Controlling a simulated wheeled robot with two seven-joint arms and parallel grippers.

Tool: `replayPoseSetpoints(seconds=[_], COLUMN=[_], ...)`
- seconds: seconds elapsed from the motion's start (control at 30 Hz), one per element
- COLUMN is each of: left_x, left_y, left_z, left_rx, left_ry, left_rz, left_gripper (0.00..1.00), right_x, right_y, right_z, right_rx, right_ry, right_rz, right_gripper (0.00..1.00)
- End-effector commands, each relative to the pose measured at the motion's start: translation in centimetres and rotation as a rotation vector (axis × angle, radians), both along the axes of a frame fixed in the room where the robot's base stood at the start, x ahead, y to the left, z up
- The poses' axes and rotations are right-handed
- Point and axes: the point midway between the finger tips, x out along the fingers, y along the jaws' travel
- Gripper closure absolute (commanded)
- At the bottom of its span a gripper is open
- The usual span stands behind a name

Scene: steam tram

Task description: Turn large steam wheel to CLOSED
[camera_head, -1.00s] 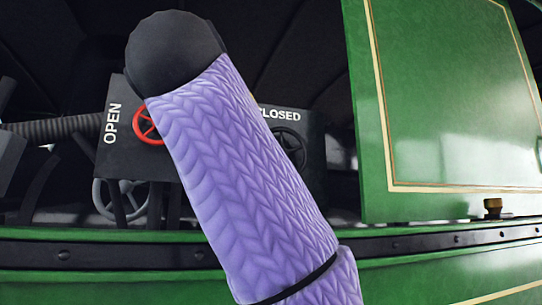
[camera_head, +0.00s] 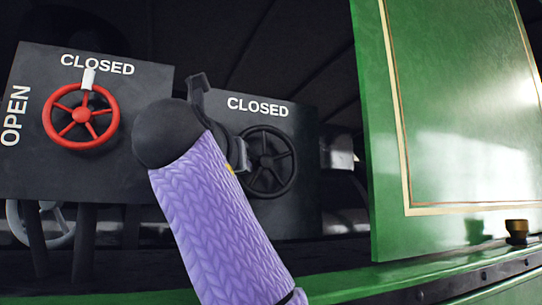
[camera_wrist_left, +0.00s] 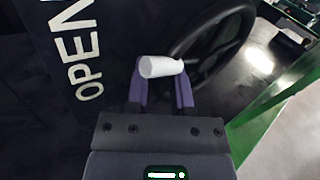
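A black wheel (camera_head: 268,160) is mounted on a dark panel (camera_head: 292,215) marked CLOSED, right of centre in the head view. My purple-sleeved arm hides the left part of this panel. In the left wrist view a dark wheel (camera_wrist_left: 225,40) shows, with a white handle (camera_wrist_left: 160,67) and the word OPEN to its left. My left gripper (camera_wrist_left: 162,80) has its two purple fingers apart, with the white handle spanning the gap between them. I cannot tell how firmly they touch it. In the head view this gripper is mostly hidden behind my arm. My right gripper is out of view.
A red wheel (camera_head: 81,115) with a white handle at its top sits on another panel (camera_head: 125,180) marked OPEN and CLOSED. A grey wheel (camera_head: 40,222) is below it. A green panel (camera_head: 455,110) stands to the right, and a green ledge (camera_head: 410,272) runs below.

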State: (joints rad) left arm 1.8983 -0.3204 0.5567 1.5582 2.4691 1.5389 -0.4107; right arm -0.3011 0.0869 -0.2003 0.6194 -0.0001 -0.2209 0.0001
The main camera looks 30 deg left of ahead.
Motion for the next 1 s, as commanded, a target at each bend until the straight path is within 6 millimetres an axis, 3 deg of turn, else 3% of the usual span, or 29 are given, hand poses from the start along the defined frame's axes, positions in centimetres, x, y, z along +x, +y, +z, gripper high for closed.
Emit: replayPoseSetpoints(seconds=[0.27, 0.4, 1.0], left_x=[0.25, 0.24, 0.23], left_y=[0.08, 0.07, 0.06], left_z=[-0.1, -0.1, -0.1], left_rx=[0.0, 0.0, 0.0], left_ry=[0.0, 0.0, 0.001], left_rz=[0.0, 0.0, 0.001], left_gripper=[0.73, 1.0, 1.0], right_x=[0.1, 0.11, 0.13], right_y=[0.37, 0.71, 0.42], right_z=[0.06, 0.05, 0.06], right_rx=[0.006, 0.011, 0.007], right_ry=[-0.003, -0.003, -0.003], right_rz=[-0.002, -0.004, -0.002], right_gripper=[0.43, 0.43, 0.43])
